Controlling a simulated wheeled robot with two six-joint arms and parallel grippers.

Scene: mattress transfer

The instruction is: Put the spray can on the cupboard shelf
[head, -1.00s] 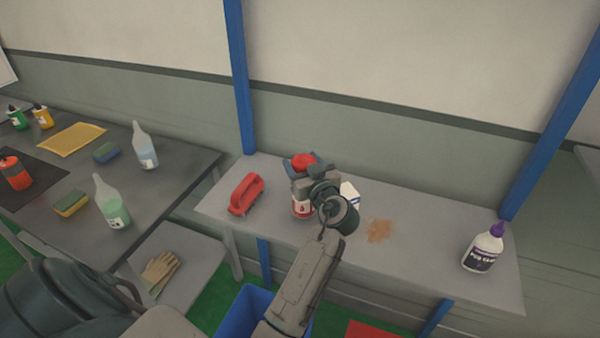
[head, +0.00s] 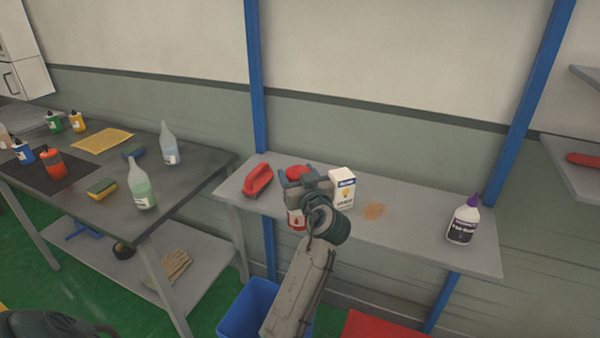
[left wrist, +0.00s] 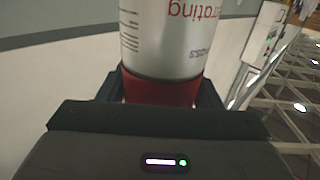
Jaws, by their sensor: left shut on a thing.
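The spray can is pale with red print, red at its top (head: 298,171) and lower front (head: 296,219) in the head view. My left gripper (head: 303,181) is shut on it and hides its middle. In the left wrist view the can's pale body (left wrist: 165,40) stands out beyond the jaws, with its red part (left wrist: 160,90) between the two dark fingers. The can appears over the left part of the narrow grey bench (head: 420,240); I cannot tell whether it touches. A white cupboard (head: 22,75) shows in part at the far left. My right gripper is not in view.
Blue posts (head: 256,80) rise behind. A dark table (head: 210,165) with bottles is left, a blue bin (head: 245,308) below. Shelves (head: 575,170) are at right.

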